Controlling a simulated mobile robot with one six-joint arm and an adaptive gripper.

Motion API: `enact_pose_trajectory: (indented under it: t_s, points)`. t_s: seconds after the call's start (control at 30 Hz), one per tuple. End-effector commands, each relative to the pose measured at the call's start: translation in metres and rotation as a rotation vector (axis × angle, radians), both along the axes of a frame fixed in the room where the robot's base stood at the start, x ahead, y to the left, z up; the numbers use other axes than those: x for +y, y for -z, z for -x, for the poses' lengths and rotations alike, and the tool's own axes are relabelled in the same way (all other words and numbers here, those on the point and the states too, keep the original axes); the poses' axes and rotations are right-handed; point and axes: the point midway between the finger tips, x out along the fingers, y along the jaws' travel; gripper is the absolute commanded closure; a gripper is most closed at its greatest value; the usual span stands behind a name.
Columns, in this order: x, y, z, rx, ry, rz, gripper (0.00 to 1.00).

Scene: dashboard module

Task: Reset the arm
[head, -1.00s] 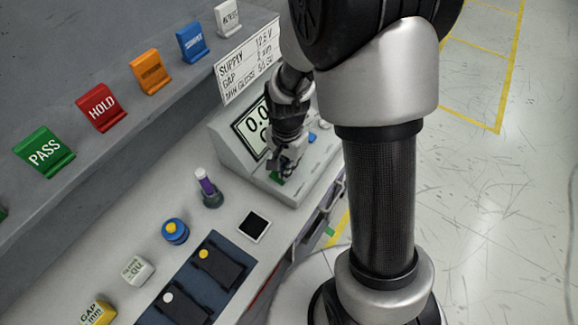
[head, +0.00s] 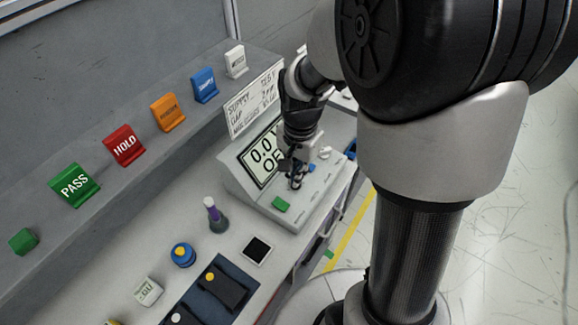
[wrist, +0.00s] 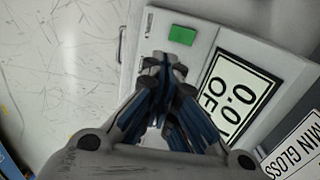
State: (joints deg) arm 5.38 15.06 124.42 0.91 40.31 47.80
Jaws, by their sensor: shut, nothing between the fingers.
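My gripper (head: 297,184) is shut and empty. In the head view it hangs over the sloped front of a grey test console, in front of its display (head: 262,158). The green button (head: 281,203) on the console lies just left of and below the fingertips, apart from them. In the wrist view the shut fingers (wrist: 163,62) point toward the green button (wrist: 182,35), which is in plain sight. The display (wrist: 238,97) there shows "0.0" and "OF", the rest hidden behind my gripper. In the head view a blue button and a pale knob (head: 324,153) sit beside my gripper.
Coloured signs, PASS (head: 74,186), HOLD (head: 124,145) and others, stand on the grey ledge. A limits card (head: 255,104) stands behind the console.

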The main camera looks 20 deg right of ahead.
Motion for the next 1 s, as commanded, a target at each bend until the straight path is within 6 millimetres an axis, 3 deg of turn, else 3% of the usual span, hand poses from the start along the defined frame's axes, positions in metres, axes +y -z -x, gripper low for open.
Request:
enact_pose_trajectory:
  t_s: [0.3, 0.47, 0.7, 0.83, 1.0]
  points:
    - [0.000, -0.005, 0.001, -0.006, -0.010, 0.000, 1.00]
    - [0.005, -0.033, 0.014, -0.060, -0.119, 0.011, 1.00]
    - [0.019, -0.092, 0.067, -0.202, -0.447, 0.063, 1.00]
    - [0.024, -0.110, 0.101, -0.273, -0.624, 0.107, 1.00]
    - [0.029, -0.120, 0.137, -0.341, -0.811, 0.166, 1.00]
